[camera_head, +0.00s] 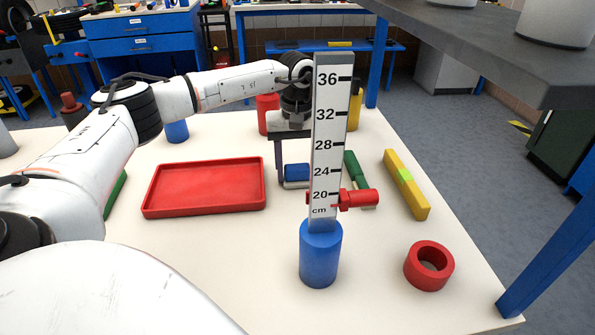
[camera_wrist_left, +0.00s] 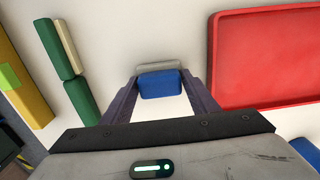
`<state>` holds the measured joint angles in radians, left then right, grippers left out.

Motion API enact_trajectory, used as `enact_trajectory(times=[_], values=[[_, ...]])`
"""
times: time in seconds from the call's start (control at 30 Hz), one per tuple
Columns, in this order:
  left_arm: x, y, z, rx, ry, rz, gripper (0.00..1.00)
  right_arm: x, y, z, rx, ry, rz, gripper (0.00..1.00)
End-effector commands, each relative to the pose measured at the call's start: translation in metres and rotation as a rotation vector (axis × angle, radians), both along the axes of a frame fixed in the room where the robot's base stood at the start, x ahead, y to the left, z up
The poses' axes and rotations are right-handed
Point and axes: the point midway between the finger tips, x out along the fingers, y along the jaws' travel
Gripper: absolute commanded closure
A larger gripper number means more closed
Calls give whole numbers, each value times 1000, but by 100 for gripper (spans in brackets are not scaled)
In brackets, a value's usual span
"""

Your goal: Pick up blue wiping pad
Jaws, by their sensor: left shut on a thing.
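The blue wiping pad (camera_head: 297,171) is a small blue block with a pale grey strip along one side, partly hidden behind the measuring post in the head view. In the left wrist view the pad (camera_wrist_left: 161,85) sits between the two fingers, near their tips. My left gripper (camera_head: 285,178) points down at it from above; in the left wrist view the gripper (camera_wrist_left: 160,82) is shut on the pad. Whether the pad touches the table or hangs just above it I cannot tell. My right gripper is not in view.
A measuring post (camera_head: 326,120) with a red slider (camera_head: 358,198) and a blue cylinder (camera_head: 320,258) stand in front. A red tray (camera_head: 205,188) lies left. Green-and-cream (camera_head: 357,175) and yellow (camera_head: 405,184) pieces and a red ring (camera_head: 430,266) lie right. A grey shelf (camera_head: 480,45) overhangs upper right.

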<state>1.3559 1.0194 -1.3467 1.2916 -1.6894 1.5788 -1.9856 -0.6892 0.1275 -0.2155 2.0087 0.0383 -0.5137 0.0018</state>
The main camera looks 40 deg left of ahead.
Motion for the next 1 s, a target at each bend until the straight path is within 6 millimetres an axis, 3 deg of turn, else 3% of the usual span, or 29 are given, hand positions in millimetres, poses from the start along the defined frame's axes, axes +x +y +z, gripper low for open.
enact_trajectory(times=[0.23,0.5,0.7,1.0], values=[[1,0,13,0,-4,0,68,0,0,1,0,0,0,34],[1,0,68,-1,-4,0,68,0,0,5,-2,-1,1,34],[1,0,95,0,-4,-1,68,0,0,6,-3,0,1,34],[0,0,101,0,0,-1,68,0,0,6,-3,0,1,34]])
